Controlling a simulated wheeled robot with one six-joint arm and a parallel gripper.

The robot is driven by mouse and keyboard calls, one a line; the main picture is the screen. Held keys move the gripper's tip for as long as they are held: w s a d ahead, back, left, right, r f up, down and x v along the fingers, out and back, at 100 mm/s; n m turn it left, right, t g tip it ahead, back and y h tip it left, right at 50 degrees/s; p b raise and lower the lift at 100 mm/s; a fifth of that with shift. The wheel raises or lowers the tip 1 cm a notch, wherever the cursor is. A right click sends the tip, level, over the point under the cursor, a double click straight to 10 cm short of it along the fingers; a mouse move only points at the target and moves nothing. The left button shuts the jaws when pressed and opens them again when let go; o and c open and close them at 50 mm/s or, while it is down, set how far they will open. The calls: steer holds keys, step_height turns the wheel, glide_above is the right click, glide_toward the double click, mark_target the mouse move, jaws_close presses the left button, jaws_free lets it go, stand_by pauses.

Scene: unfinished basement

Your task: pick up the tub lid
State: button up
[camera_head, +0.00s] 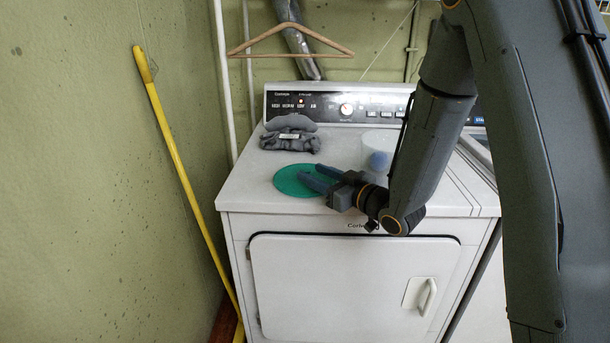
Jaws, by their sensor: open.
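The tub lid looks like a flat green disc (291,181) lying on top of the white dryer (244,185), near its front left. My gripper (307,178) is open, with its two blue-grey fingers reaching left over the right part of the disc. The fingers hide some of the disc. I cannot tell whether they touch it or how high above it they are.
A pair of grey gloves (290,141) lies behind the disc. A whitish translucent tub (381,141) and a small blue item (379,161) stand to the right, partly behind my arm. A wooden hanger (290,43) hangs above. A yellow pole (181,168) leans on the left wall.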

steer(key=shift+x, duration=0.8)
steer(key=shift+c, duration=0.4)
steer(key=c, duration=1)
steer(key=shift+r, duration=0.15)
